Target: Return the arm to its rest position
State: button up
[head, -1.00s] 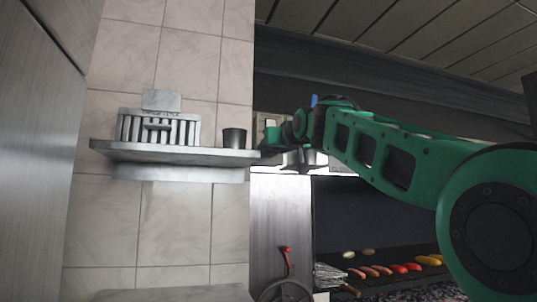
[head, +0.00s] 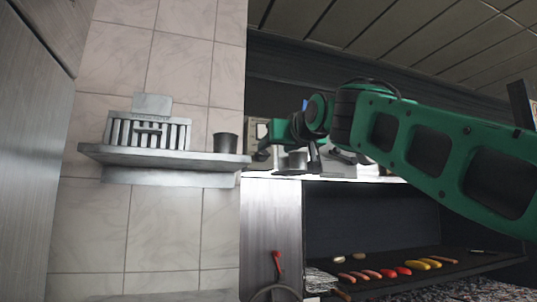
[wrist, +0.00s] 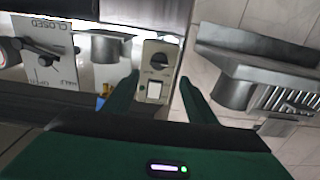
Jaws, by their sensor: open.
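My green arm reaches in from the right of the head view. My gripper (head: 263,154) is at its left end, beside the right end of a metal wall shelf (head: 165,158). In the wrist view the two dark green fingers of my gripper (wrist: 160,98) stand apart with nothing between them. Behind the gap is a pale control plate (wrist: 158,70) with a dark knob and a switch. The gripper is only partly clear in the head view.
A metal cup (head: 225,143) and a slotted rack (head: 148,133) stand on the shelf, close to my gripper. A lever panel marked CLOSED (wrist: 45,55) is left in the wrist view. Several sausages and vegetables (head: 390,271) lie on the grill below my arm.

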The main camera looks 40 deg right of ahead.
jog(key=shift+s, duration=0.15)
dwell(0.4)
jog(key=s+d+f+m+g+y, duration=0.1)
jog(key=s+f+g, duration=0.15)
jog(key=f, duration=1.05)
jog(key=s+d+f+g, duration=0.15)
jog(key=f+g, duration=0.25)
jog(key=f, duration=0.8)
jog(key=s+d+f+m+g+y, duration=0.1)
jog(key=s+f+g, duration=0.15)
jog(key=f, duration=1.05)
jog(key=s+a+f+g+y, duration=0.1)
jog(key=s+a+f+g, duration=0.2)
jog(key=s+f, duration=0.7)
jog(key=s+a+f+m+g+y, duration=0.1)
jog(key=s+f+g, duration=0.4)
jog(key=s+f, duration=0.5)
notch_tip(320, 180, down, 4)
jog(key=shift+a+f+g+y, duration=0.25)
jog(key=shift+a+y, duration=0.35)
jog(key=shift+a, duration=0.55)
jog(key=shift+r, duration=0.1)
